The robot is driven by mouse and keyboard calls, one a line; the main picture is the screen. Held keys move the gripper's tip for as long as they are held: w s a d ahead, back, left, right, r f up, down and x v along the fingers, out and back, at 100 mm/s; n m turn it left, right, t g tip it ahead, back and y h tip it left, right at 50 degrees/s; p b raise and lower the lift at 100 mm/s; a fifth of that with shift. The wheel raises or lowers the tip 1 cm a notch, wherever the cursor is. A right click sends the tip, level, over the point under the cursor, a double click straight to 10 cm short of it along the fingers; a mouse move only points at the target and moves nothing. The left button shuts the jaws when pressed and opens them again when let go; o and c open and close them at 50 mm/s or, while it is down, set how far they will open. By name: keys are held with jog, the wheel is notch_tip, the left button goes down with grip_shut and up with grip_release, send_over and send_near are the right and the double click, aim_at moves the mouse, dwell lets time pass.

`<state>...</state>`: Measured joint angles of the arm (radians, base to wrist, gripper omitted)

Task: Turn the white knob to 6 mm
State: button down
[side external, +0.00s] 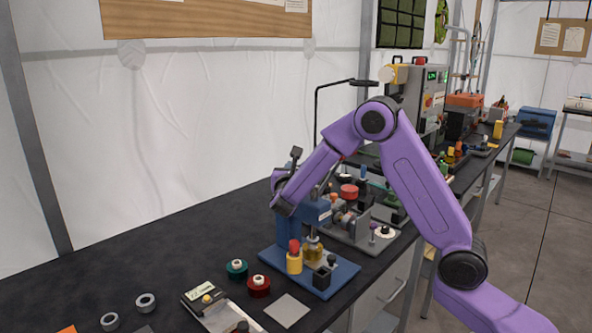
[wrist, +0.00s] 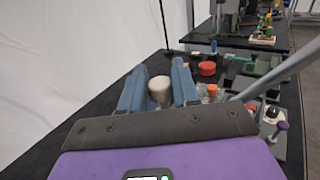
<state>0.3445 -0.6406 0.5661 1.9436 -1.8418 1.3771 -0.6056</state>
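A pale, off-white knob-like round piece (wrist: 159,90) shows in the wrist view between two blue-grey fingers. My gripper (wrist: 160,66) has its fingers apart, one on each side of this piece; whether they press on it I cannot tell. In the side view my gripper (side external: 284,200) is at the blue press-like device on the bench, and its fingertips are hard to make out. A white dial with a black centre (side external: 385,231) lies at the bench's front edge and also shows in the wrist view (wrist: 272,113). No readable millimetre scale shows.
A blue base plate (side external: 340,281) carries a yellow-and-red piece (side external: 294,258). A grey fixture (side external: 350,232) and a red round piece (wrist: 207,69) stand close by. The bench's left side is mostly clear.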

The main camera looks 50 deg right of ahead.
jog(key=shift+m+g, duration=0.3)
jog(key=shift+g, duration=0.1)
jog(key=m+g+h, duration=0.1)
jog(key=g, duration=0.1)
jog(key=m+g+h, duration=0.1)
jog(key=m+g, duration=0.1)
jog(key=shift+a+g+h, duration=0.1)
jog(key=shift+g+h, duration=0.2)
jog(key=shift+m+g+h, duration=0.15)
jog(key=shift+m+g, duration=1.15)
jog(key=shift+g, duration=0.65)
jog(key=shift+m+g+h, duration=0.15)
jog(key=shift+m+g, duration=1.15)
jog(key=shift+g, duration=0.65)
jog(key=c, duration=0.9)
grip_release()
jog(key=shift+c, duration=0.2)
jog(key=w+a, duration=0.1)
jog(key=a, duration=1)
jog(key=shift+w+a, duration=0.35)
jog(key=shift+w, duration=0.05)
